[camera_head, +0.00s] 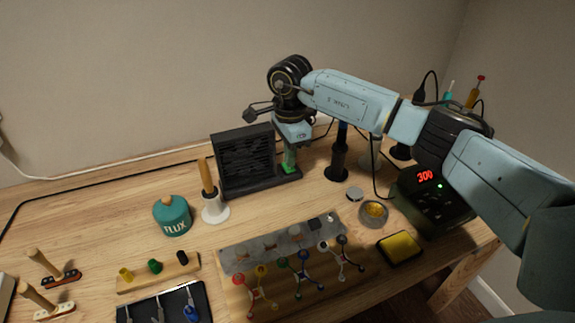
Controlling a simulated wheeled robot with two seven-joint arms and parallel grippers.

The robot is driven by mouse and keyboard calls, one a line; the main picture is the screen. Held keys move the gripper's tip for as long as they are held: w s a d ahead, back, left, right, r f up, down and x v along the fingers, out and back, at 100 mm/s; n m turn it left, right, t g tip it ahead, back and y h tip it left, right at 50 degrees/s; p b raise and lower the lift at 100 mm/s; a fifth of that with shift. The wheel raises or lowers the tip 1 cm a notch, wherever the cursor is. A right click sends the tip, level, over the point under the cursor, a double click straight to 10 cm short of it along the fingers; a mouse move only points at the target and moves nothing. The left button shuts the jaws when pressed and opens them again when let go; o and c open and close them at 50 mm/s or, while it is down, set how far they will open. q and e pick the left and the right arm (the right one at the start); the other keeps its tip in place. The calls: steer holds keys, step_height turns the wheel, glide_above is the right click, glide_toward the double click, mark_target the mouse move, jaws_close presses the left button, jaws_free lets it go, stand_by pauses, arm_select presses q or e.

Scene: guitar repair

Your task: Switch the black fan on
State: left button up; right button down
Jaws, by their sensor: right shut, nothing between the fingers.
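The black fan (247,160) stands upright toward the back of the wooden bench, a square slatted box on a flat black base. My right gripper (290,160) reaches down from above, just right of the fan's housing, over the right end of its base. Its fingers are shut with nothing between them. A green patch shows at the fingertips, low by the base; I cannot tell whether it is a switch or part of the fingers. The fingertips look close to the base, but contact cannot be made out. My left gripper is not in view.
A white stand with a wooden-handled tool (209,192) and a teal flux pot (172,214) stand left of the fan. A black stand (337,163) is right of my gripper. A soldering station (432,197) reads 300. Molecule-like pieces and a tray (157,304) fill the front.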

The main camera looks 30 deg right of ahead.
mark_target(290, 169)
steer(key=shift+f+b, duration=0.45)
steer(key=shift+f, duration=0.4)
stand_by(0.3)
steer(key=shift+r+p, duration=2.7)
steer(key=shift+r, duration=0.9)
steer(key=shift+f, duration=0.1)
